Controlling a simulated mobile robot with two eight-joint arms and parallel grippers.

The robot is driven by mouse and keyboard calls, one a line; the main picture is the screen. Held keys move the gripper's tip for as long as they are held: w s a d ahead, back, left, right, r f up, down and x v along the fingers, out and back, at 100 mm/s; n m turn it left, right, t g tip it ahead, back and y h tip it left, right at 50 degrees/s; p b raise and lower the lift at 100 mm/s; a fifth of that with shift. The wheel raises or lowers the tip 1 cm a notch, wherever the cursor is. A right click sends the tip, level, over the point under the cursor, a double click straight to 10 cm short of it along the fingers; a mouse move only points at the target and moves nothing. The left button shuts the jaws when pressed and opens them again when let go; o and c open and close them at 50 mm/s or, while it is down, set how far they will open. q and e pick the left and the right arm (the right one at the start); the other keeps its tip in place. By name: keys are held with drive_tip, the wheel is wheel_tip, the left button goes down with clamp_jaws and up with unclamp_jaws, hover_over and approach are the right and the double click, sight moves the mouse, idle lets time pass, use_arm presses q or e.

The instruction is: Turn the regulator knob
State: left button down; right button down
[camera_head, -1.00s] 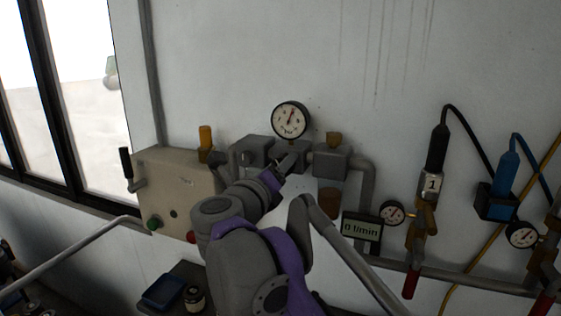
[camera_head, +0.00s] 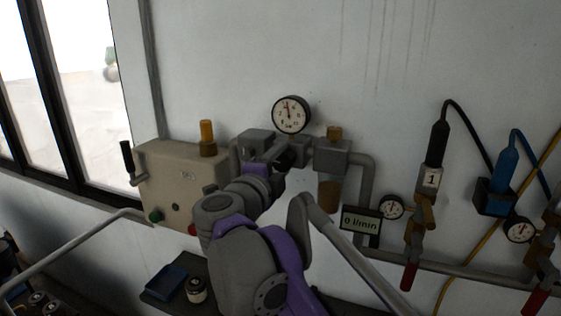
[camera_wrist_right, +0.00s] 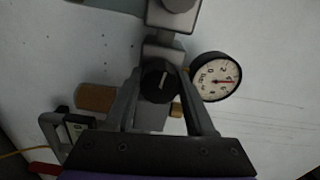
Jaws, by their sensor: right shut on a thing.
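The regulator knob (camera_wrist_right: 158,82) is a dark round knob with a pale mark. In the right wrist view it sits between the two fingers of my right gripper (camera_wrist_right: 162,84), which is shut on it. In the head view my right gripper (camera_head: 282,158) reaches the grey regulator block below the round pressure gauge (camera_head: 291,114), and the knob is mostly hidden there. The gauge also shows in the right wrist view (camera_wrist_right: 215,77); its needle points close to straight up in the head view. My left gripper is not in view.
A beige control box (camera_head: 180,185) with a black lever is at left. A display (camera_head: 361,224) reading 0 l/min hangs at right, near valves and small gauges (camera_head: 391,207). A blue tray (camera_head: 166,282) and a small jar (camera_head: 196,290) stand below. The wall above is bare.

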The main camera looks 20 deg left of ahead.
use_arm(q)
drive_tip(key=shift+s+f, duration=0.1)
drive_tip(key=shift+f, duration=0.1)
use_arm(e)
drive_tip(key=n, duration=0.7)
drive_tip(key=shift+f, duration=0.1)
idle(0.4)
drive_tip(key=shift+c, duration=1.3)
unclamp_jaws()
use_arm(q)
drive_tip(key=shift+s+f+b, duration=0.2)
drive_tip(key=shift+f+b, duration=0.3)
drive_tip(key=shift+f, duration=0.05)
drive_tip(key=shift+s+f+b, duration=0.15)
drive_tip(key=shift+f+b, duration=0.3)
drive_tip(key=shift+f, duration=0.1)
use_arm(e)
drive_tip(key=s, duration=1)
drive_tip(key=shift+s+d, duration=0.35)
drive_tip(key=shift+s, duration=0.05)
